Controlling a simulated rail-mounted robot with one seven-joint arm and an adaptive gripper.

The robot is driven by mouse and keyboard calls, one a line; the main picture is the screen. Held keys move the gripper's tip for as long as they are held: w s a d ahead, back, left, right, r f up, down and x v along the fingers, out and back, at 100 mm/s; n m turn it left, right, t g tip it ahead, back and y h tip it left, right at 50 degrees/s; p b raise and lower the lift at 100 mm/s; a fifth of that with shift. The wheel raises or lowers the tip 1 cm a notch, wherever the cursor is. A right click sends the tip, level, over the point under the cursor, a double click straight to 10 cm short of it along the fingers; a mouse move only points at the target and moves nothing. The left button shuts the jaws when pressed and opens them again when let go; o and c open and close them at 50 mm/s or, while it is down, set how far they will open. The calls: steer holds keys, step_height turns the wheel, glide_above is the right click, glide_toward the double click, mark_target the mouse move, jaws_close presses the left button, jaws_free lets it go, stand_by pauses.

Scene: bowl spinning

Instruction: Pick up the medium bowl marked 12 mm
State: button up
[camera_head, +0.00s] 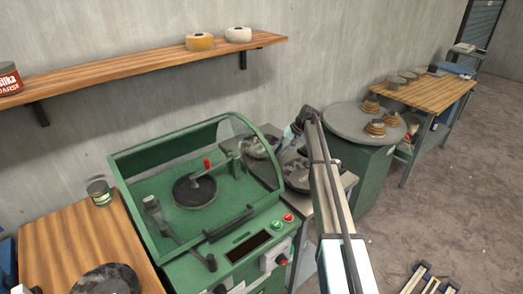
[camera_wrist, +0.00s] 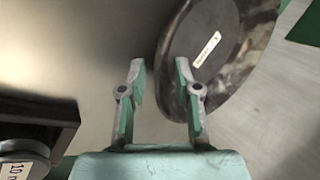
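A dark grey, mottled round bowl or dish (camera_wrist: 225,75) with a white label (camera_wrist: 207,49) lies at the upper right. Its label is too small to read. My right finger overlaps the left edge of this round piece in the picture; I cannot tell whether they touch. In the head view my arm reaches over the metal table, and dark rounded pieces (camera_head: 296,172) lie on it, partly hidden by the arm. I cannot make out a 12 mm mark.
A grey piece labelled "10 m" (camera_wrist: 22,165), cut off by the frame, sits by a dark block at lower left. A green machine with a clear hood (camera_head: 195,190) stands left of my arm. A round grey table (camera_head: 345,122) with stacked pieces is behind right.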

steer(key=shift+a+f, duration=0.1)
steer(key=shift+f, duration=0.05)
jaws_close()
